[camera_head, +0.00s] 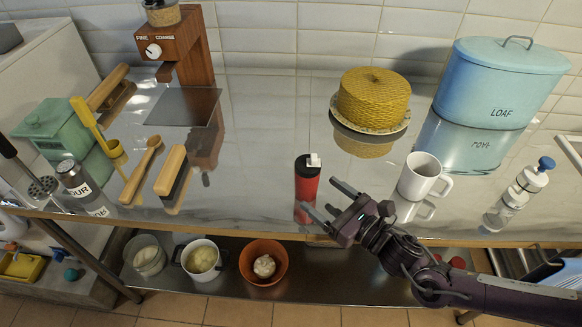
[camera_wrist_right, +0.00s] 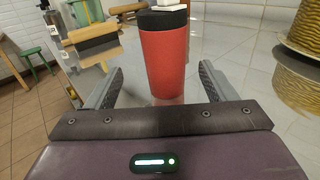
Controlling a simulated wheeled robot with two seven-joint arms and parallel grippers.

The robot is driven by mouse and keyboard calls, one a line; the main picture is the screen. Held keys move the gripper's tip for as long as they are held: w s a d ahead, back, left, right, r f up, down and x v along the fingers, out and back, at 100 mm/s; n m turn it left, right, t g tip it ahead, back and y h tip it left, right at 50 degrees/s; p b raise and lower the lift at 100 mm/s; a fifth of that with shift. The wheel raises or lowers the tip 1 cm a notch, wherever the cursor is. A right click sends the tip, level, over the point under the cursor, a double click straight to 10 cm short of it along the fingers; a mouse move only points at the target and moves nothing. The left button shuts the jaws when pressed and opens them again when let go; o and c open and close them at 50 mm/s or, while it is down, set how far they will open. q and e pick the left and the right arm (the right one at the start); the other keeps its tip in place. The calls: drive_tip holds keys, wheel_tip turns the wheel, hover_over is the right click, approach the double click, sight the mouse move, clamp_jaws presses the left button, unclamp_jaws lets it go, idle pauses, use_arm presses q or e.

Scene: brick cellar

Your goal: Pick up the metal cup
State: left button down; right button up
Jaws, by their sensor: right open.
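The metal cup appears to be the red tumbler (camera_head: 306,186) with a black lid and a light-coloured piece on top. It stands upright near the front edge of the shiny counter. My right gripper (camera_head: 318,196) is open just to its right, with its fingers pointing towards it. In the right wrist view the red tumbler (camera_wrist_right: 164,62) stands ahead, between the lines of the two open fingers of the gripper (camera_wrist_right: 160,72). I cannot tell whether its near side is between the fingertips. My left gripper is not in view.
A white mug (camera_head: 421,177) stands right of the tumbler, close behind my right arm. A yellow woven container (camera_head: 373,98) stands farther back. A brush (camera_head: 171,171) and wooden spoon (camera_head: 141,171) are at the left. A white bottle (camera_head: 520,190) stands at the right.

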sight(316, 187)
drive_tip(key=shift+w+a+r+p, duration=0.2)
drive_tip(key=shift+w+a+p, duration=0.15)
drive_tip(key=shift+w+a, duration=0.25)
drive_tip(key=x, duration=0.2)
drive_tip(key=shift+w+a+f+p, duration=0.1)
drive_tip(key=shift+w+f+p, duration=0.05)
drive_tip(key=shift+w+p, duration=0.3)
drive_tip(key=shift+x, duration=1.05)
drive_tip(key=shift+f, duration=0.2)
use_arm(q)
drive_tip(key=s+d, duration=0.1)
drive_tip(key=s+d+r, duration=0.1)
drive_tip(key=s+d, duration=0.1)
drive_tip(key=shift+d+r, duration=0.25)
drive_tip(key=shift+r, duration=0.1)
use_arm(e)
drive_tip(key=c, duration=1.1)
